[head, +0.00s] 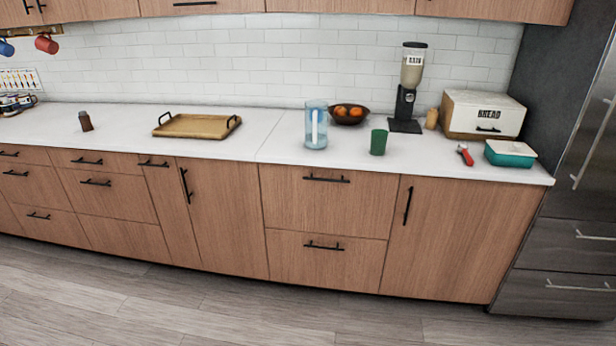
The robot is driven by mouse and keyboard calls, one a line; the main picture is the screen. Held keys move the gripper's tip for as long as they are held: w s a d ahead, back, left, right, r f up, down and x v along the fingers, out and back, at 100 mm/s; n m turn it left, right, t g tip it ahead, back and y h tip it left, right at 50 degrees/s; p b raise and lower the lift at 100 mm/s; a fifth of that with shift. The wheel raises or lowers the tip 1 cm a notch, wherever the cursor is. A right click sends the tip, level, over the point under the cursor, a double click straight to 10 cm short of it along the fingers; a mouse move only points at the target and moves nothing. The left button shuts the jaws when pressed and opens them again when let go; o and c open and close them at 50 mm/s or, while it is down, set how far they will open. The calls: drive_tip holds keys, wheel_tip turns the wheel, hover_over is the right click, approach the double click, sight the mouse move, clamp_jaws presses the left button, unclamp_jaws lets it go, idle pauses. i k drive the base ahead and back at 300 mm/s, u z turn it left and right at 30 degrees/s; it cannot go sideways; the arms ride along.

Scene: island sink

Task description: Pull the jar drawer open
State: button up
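Several wooden drawers with black bar handles show in the head view, and all look shut. Two wide drawers sit right of centre: an upper one (330,208) with its handle (326,179) near the top, and a lower one (330,270) with its own handle (323,245). At the left are more drawers, including a middle one (108,197) and a low one (45,228). No mark shows which is the jar drawer, and no drawer contents are visible. My gripper is not in view.
The white counter holds a wooden tray (196,126), blue pitcher (316,126), green cup (378,142), fruit bowl (346,114), dispenser (408,90) and bread box (484,115). A dark fridge (560,205) stands at the right. The wooden floor (200,310) in front is clear.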

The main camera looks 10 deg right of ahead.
sight(335, 201)
drive_tip(key=u, duration=0.55)
drive_tip(key=i, duration=1.35)
drive_tip(key=u, duration=0.1)
